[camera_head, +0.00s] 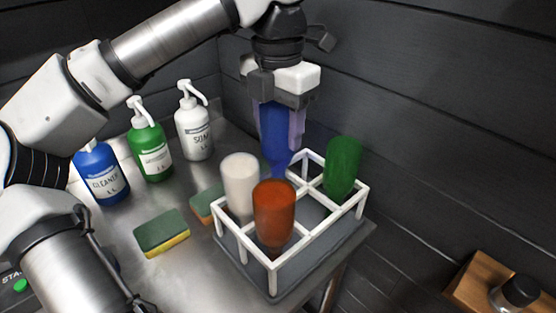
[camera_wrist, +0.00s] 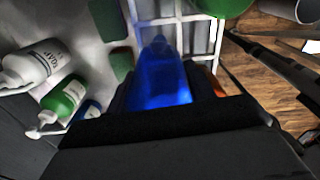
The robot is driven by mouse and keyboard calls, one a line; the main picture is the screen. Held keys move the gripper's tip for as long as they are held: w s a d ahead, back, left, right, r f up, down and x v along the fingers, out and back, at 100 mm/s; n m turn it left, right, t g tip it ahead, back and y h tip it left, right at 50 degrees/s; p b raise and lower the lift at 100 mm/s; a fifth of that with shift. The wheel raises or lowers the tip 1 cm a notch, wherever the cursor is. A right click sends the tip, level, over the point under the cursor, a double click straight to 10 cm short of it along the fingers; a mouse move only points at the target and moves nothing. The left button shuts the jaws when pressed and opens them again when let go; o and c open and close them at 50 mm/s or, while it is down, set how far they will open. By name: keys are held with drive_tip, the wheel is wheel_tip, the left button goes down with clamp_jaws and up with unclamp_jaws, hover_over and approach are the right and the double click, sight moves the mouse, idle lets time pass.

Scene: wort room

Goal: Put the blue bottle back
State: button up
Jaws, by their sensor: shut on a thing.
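The blue bottle (camera_head: 273,135) is upside down and upright in my gripper (camera_head: 283,125), which is shut on it. It hangs over the back part of the white rack (camera_head: 229,241). In the wrist view the blue bottle (camera_wrist: 160,78) points toward the grid of the rack (camera_wrist: 181,17). The rack also holds a white bottle (camera_head: 239,182), an orange bottle (camera_head: 274,212) and a green bottle (camera_head: 342,166), each in a compartment.
A blue cleaner bottle (camera_head: 100,174), a green pump bottle (camera_head: 151,145) and a white soap bottle (camera_head: 193,124) stand at the left. A dark wall (camera_head: 420,100) stands close behind.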

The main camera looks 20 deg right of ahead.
sight(278, 160)
drive_tip(key=shift+f+p, duration=0.3)
drive_tip(key=shift+f, duration=3.2)
drive_tip(key=shift+f, duration=0.15)
drive_tip(key=o, duration=1)
wheel_tip(278, 160, up, 12)
drive_tip(key=shift+r+b, duration=0.2)
drive_tip(key=shift+b, duration=0.3)
